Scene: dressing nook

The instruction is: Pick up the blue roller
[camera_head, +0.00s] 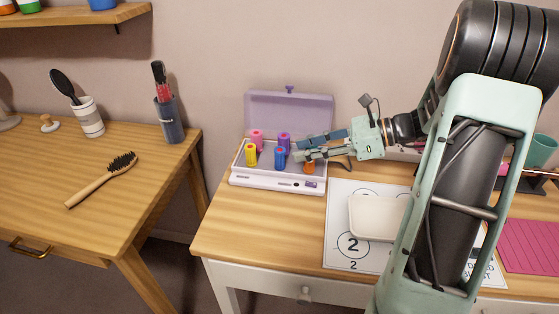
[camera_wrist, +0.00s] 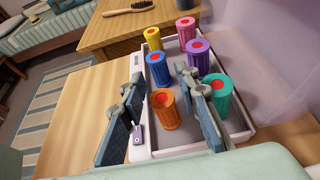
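The blue roller (camera_head: 280,157) stands upright in an open heated-roller case (camera_head: 277,186), in its front row between the yellow roller (camera_head: 250,154) and the orange roller (camera_head: 309,167). In the wrist view the blue roller (camera_wrist: 159,70) has a red top and lies just beyond my fingers. My gripper (camera_head: 299,148) is open and empty over the right part of the case. In the wrist view its two fingers (camera_wrist: 163,100) are spread on either side of the orange roller (camera_wrist: 165,110). I cannot tell whether they touch any roller.
Pink (camera_wrist: 186,29), purple (camera_wrist: 198,58) and teal (camera_wrist: 217,98) rollers stand in the back row. The case's lilac lid (camera_head: 290,112) is raised behind. A white tray (camera_head: 376,218) sits on a printed mat to the right. A hairbrush (camera_head: 104,178) lies on the left table.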

